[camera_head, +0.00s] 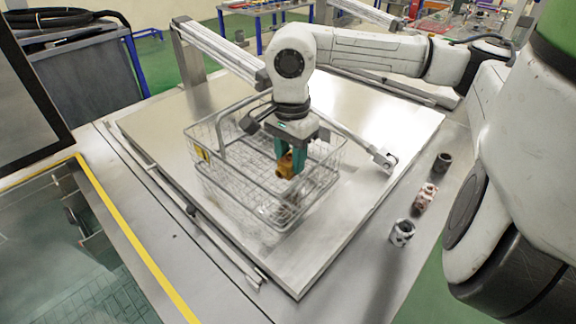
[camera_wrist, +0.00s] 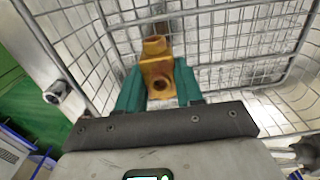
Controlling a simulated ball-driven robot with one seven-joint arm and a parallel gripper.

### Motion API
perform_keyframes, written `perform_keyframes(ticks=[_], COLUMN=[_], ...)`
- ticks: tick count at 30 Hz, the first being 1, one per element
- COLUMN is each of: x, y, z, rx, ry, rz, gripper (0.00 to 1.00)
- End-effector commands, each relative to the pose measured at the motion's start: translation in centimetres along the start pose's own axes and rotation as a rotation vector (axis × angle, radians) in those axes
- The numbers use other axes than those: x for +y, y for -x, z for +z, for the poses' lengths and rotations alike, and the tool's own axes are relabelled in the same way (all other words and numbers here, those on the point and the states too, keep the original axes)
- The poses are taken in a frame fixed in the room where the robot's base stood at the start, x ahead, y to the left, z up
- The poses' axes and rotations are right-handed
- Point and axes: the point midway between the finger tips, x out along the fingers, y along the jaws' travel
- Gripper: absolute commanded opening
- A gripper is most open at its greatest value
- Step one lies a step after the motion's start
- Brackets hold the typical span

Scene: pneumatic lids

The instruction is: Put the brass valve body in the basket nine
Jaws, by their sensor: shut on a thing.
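The brass valve body (camera_head: 285,166) is a golden-orange fitting held between the green fingers of my gripper (camera_head: 291,158). My gripper is shut on it, above and within the outline of the wire basket (camera_head: 222,185). The basket's wire mesh (camera_wrist: 222,42) fills the background there. A yellow tag (camera_head: 201,153) is on the basket's left side; its number is too small to read. The valve body appears apart from the basket floor.
The basket stands on a flat metal plate (camera_head: 400,125). A dark cylinder (camera_head: 442,162), a reddish-white fitting (camera_head: 426,196) and a grey-white fitting (camera_head: 402,232) stand on the right ledge. A metallic item (camera_head: 276,208) lies in the basket. A raised handle bar crosses the basket.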

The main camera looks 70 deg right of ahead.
Motion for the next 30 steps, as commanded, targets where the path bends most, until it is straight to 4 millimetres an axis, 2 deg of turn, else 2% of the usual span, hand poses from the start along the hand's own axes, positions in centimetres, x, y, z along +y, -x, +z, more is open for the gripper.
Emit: perform_keyframes(ticks=[6, 9, 22, 23, 30], x=[0.1, 0.1, 0.0, 0.0, 0.0], y=[-2.7, -3.4, -3.9, -3.9, -3.8], z=[0.1, 0.1, 0.0, 0.0, 0.0], rx=[-0.003, -0.002, 0.000, 0.000, 0.000], ry=[0.000, 0.001, 0.001, 0.000, 0.000], rz=[0.002, 0.001, 0.000, 0.001, 0.001], gripper=[0.00, 0.00, 0.00, 0.38, 0.61])
